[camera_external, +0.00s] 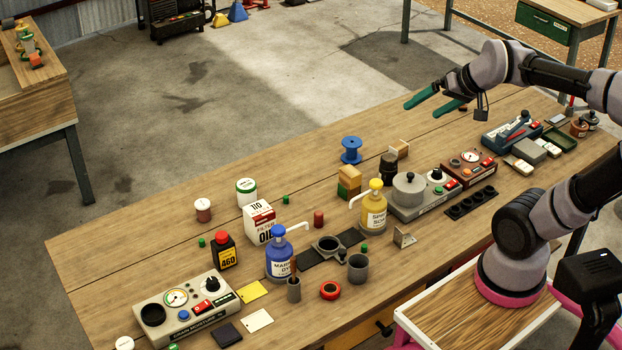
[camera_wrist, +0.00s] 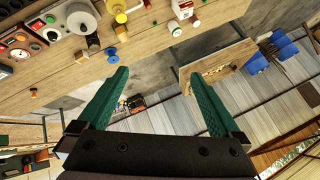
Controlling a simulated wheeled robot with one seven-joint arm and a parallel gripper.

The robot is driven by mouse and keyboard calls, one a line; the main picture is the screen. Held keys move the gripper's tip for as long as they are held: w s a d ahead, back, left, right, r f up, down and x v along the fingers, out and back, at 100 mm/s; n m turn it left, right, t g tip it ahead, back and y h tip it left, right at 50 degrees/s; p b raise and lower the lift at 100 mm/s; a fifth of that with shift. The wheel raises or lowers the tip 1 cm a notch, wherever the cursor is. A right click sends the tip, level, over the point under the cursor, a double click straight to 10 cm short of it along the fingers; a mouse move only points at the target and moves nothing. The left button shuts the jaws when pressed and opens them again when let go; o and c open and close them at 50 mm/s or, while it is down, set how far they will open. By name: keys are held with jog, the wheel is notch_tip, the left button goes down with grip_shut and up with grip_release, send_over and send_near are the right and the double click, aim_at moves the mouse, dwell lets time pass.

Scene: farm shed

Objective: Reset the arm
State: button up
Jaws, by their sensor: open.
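My gripper (camera_external: 428,102) with green fingers is open and empty. In the external view it hangs in the air over the far right part of the wooden workbench (camera_external: 300,180), pointing left. In the wrist view the two green fingers (camera_wrist: 150,90) stand wide apart, with the floor and the shed wall showing between and beyond them. My arm reaches in from the right edge. No object touches the fingers.
Below and left of my gripper are a blue spool (camera_external: 351,150), a pot (camera_external: 409,189) on a grey device and a yellow soap bottle (camera_external: 374,207). A blue-lever device (camera_external: 512,132) stands right. A moisture meter (camera_external: 187,308) sits at the near left. Air around my gripper looks clear.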

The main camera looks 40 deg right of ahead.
jog(key=shift+g+h, duration=0.4)
jog(key=shift+g, duration=0.2)
jog(key=s+f, duration=0.1)
jog(key=s+d, duration=0.1)
jog(key=s, duration=0.1)
jog(key=s+f, duration=0.1)
jog(key=shift+s+d+f, duration=0.3)
jog(key=shift+s+f, duration=0.05)
jog(key=shift+s, duration=0.05)
